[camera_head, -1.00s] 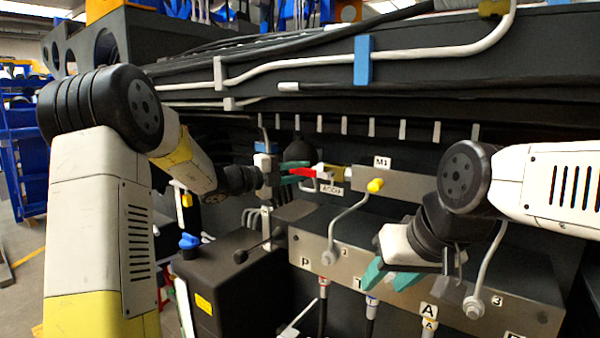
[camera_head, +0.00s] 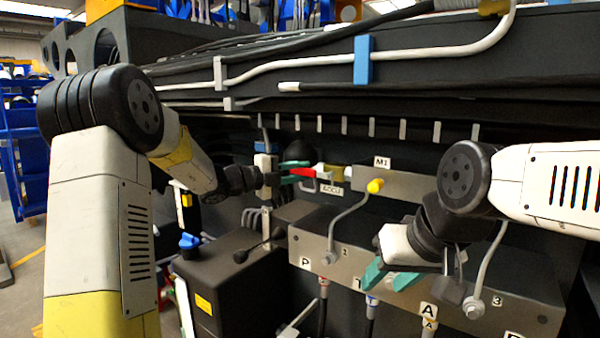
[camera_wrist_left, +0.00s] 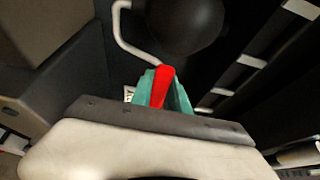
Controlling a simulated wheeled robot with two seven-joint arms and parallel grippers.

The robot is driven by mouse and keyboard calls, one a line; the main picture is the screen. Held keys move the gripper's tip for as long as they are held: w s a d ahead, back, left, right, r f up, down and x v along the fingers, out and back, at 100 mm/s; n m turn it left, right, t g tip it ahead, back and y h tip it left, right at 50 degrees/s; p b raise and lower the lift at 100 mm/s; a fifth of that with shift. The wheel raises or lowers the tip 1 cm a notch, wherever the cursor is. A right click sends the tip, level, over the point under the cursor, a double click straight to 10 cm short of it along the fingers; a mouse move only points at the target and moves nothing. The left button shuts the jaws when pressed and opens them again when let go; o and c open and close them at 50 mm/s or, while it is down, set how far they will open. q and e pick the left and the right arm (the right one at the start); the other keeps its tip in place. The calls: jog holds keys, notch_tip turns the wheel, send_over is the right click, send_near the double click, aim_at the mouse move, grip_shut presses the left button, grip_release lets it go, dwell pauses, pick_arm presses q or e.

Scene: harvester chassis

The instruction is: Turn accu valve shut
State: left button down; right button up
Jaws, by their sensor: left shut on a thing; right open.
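The accu valve has a red handle (camera_head: 304,172), just left of a yellow and white fitting and above the "ACCU" label (camera_head: 331,189). My left gripper (camera_head: 294,172) has green fingertips and is shut on the red handle. In the left wrist view the red handle (camera_wrist_left: 161,84) stands between the green fingertips (camera_wrist_left: 163,92); its lower part and the valve body are hidden. My right gripper (camera_head: 388,276) is open and empty, in front of the grey manifold block near its "T" label.
The grey manifold (camera_head: 420,285) with hoses and fittings lies below the valve. A bent pipe (camera_head: 345,222) runs down to it. A black box (camera_head: 225,275) with a blue cap stands at lower left. A black sphere (camera_wrist_left: 187,22) sits close beyond the handle.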

aim_at(306, 168)
dwell(0.5)
